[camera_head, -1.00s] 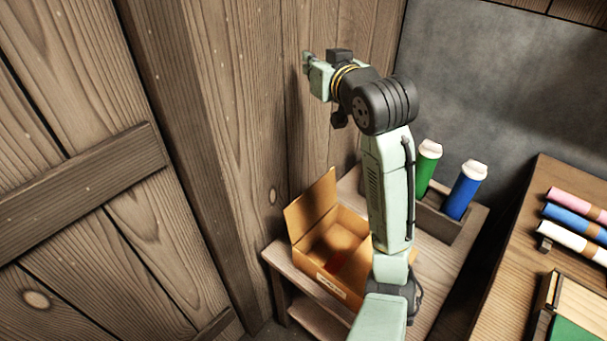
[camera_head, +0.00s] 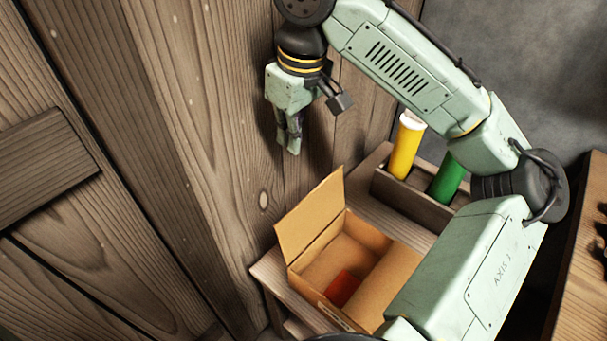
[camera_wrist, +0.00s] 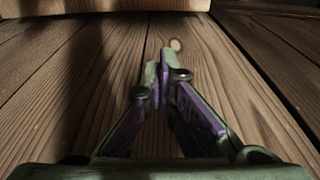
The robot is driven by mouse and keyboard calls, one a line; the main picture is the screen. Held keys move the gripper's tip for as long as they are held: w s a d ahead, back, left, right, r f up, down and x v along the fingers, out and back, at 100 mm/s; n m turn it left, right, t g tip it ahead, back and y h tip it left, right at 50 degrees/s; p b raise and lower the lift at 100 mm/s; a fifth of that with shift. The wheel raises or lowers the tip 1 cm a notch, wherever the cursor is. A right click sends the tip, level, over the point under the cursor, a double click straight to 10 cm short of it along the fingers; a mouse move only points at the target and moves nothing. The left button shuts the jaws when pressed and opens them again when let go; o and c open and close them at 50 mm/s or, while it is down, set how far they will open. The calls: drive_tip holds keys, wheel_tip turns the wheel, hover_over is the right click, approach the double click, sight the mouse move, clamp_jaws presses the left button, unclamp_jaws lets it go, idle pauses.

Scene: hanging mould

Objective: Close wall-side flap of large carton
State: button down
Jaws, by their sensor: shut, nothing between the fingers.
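The large carton (camera_head: 378,296) is a brown cardboard box on a low wooden bench by the plank wall. Its wall-side flap (camera_head: 311,214) stands up and leans towards the wall. A red thing (camera_head: 343,289) lies inside the carton. My gripper (camera_head: 291,150) is above the flap, close to the wall, fingers pointing down and apart from the carton. In the wrist view the fingers (camera_wrist: 160,60) are together with nothing between them, in front of the planks. A pale brown edge (camera_wrist: 110,7) crosses the top of that view; I cannot tell if it is the flap.
The plank wall (camera_head: 225,130) is close behind my gripper. A wooden rack (camera_head: 408,201) with a yellow bottle (camera_head: 405,150) and a green bottle (camera_head: 446,180) stands behind the carton. My arm hides the carton's right side.

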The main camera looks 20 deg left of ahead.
wheel_tip(320, 180, down, 9)
drive_tip(key=d+p, duration=0.2)
drive_tip(key=shift+s+f, duration=0.2)
drive_tip(key=shift+s, duration=0.2)
drive_tip(key=shift+s+d, duration=0.1)
idle(0.6)
